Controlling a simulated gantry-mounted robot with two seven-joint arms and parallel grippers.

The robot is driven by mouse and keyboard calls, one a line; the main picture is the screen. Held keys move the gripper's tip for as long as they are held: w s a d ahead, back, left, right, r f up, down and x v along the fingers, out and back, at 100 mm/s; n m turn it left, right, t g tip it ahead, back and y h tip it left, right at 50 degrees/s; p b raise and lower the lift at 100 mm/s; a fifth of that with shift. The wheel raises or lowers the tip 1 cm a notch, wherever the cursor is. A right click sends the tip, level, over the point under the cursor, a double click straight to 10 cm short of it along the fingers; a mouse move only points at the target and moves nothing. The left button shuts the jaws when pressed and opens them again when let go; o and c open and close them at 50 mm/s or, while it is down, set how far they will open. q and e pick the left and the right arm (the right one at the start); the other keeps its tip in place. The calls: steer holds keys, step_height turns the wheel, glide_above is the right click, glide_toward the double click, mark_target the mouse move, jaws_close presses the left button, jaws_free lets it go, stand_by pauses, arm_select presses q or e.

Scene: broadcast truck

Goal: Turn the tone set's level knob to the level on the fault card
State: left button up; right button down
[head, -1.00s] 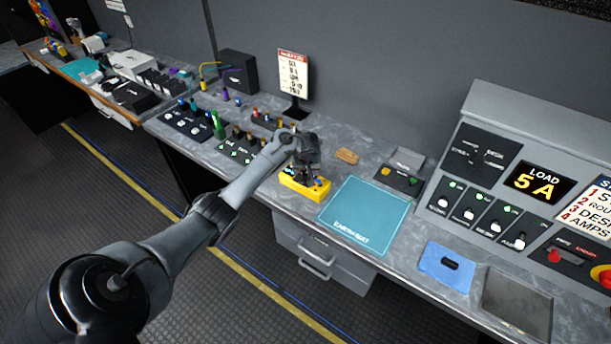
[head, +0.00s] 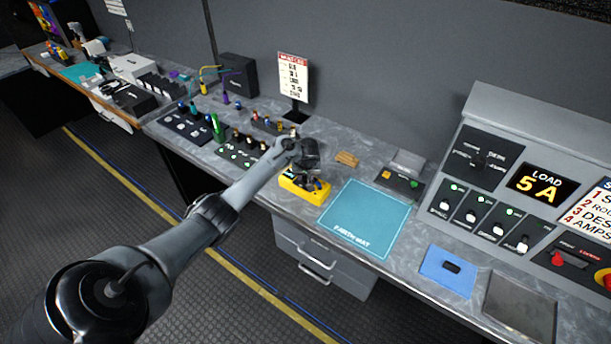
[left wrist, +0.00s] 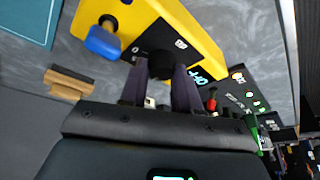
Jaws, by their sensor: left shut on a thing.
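The yellow tone set (head: 295,193) sits on the grey bench near its front edge, left of the teal mat. In the left wrist view the tone set (left wrist: 203,32) shows a dark knob (left wrist: 160,64) and a blue knob (left wrist: 103,40). My left gripper (head: 306,178) is above the tone set, and its fingers (left wrist: 160,88) are shut on the dark knob. The knob's pointer and scale are mostly hidden. A card with a red header (head: 293,75) stands behind on the bench, its writing too small to read. My right gripper is out of view.
The teal mat (head: 365,215) lies clear to the right. Behind are a tan block (head: 346,159) and a small dark box (head: 402,180). Patch panels with plugs (head: 240,153) stand to the left. A console with a "LOAD 5 A" display (head: 541,184) is at right.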

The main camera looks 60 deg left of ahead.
arm_select(q)
steer(key=shift+r+n+g+p, duration=0.15)
steer(key=shift+n+g+p, duration=0.15)
steer(key=shift+n+p, duration=0.55)
steer(key=shift+d+n+g+p, duration=0.1)
steer(key=shift+n+g+p, duration=0.2)
steer(key=shift+n+p, duration=0.3)
steer(key=shift+w+n+y, duration=0.1)
steer(key=shift+n+y, duration=0.2)
steer(key=shift+n, duration=0.35)
steer(key=shift+f+n+g, duration=0.2)
steer(key=shift+n+g, duration=0.5)
steer(key=shift+n, duration=0.5)
steer(key=o, duration=1)
steer(key=shift+o, duration=0.2)
steer(key=shift+r, duration=0.15)
